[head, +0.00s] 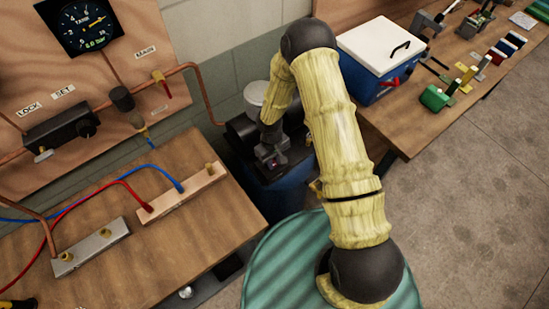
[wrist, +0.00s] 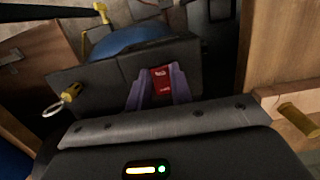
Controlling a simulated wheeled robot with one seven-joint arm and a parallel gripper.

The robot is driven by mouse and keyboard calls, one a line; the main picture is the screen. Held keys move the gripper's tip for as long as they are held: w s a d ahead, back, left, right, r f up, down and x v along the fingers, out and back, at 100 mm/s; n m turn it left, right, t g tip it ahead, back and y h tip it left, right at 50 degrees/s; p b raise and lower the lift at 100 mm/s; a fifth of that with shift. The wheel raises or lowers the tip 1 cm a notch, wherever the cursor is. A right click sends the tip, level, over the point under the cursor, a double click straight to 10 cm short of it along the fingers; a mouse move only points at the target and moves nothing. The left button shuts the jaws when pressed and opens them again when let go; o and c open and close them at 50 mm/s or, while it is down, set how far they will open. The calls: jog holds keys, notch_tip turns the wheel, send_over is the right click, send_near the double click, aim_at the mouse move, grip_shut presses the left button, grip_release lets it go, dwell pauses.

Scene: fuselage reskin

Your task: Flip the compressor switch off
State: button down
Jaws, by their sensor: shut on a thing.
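The compressor (head: 285,193) stands in the gap between two wooden benches in the head view, with a blue tank and a dark body on top. In the wrist view its blue tank (wrist: 130,40) shows behind a dark box face. A small red switch (wrist: 161,76) sits there, between the purple fingers of my gripper (wrist: 160,86). The fingers are shut on the red switch, one on each side. In the head view my arm reaches down over the compressor and the fingertips are hard to make out. Whether the switch is on or off is not legible.
A yellow valve with a ring (wrist: 71,95) is left of my fingers in the wrist view. A wooden panel with a tank gauge (head: 88,22) stands at left. A blue and white cooler (head: 380,50) sits on the right bench (head: 405,135). Floor at lower right is clear.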

jog(key=shift+w+g, duration=0.2)
jog(key=shift+g, duration=0.2)
jog(key=shift+a+r+g+h, duration=0.1)
jog(key=shift+g+h, duration=0.2)
jog(key=shift+h, duration=0.1)
jog(key=c, duration=1.2)
grip_release()
jog(key=shift+c, duration=0.2)
jog(key=shift+r, duration=0.1)
jog(key=b+v, duration=0.5)
jog(key=v, duration=1.2)
jog(key=shift+w+r, duration=0.1)
jog(key=shift+r, duration=0.05)
